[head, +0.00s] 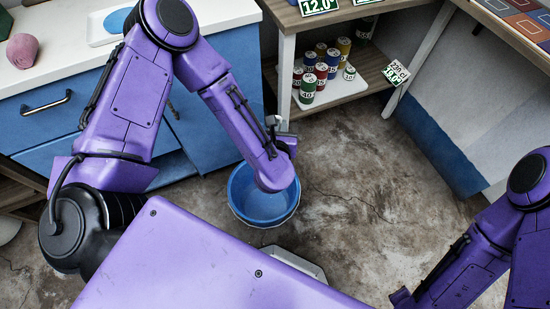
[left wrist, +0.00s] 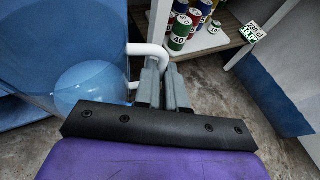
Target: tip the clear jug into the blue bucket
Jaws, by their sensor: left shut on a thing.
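The blue bucket (head: 240,209) stands on the floor below my left forearm in the head view, its mouth facing up and partly covered by the arm. My left gripper (left wrist: 166,88) is shut on the white handle (left wrist: 152,49) of the clear jug (left wrist: 100,38). In the left wrist view the see-through jug body is at left, with blue showing through it. A paler blue round patch shows low in it; I cannot tell if this is contents or the bucket behind. In the head view my left arm hides the jug. My right gripper is out of view.
A blue cabinet with a white top (head: 60,75) stands at the left, holding a pink lump (head: 21,51) and a white tray (head: 97,38). Several numbered cans (head: 321,70) stand on a low shelf behind the bucket. The floor (head: 370,190) right of the bucket is clear.

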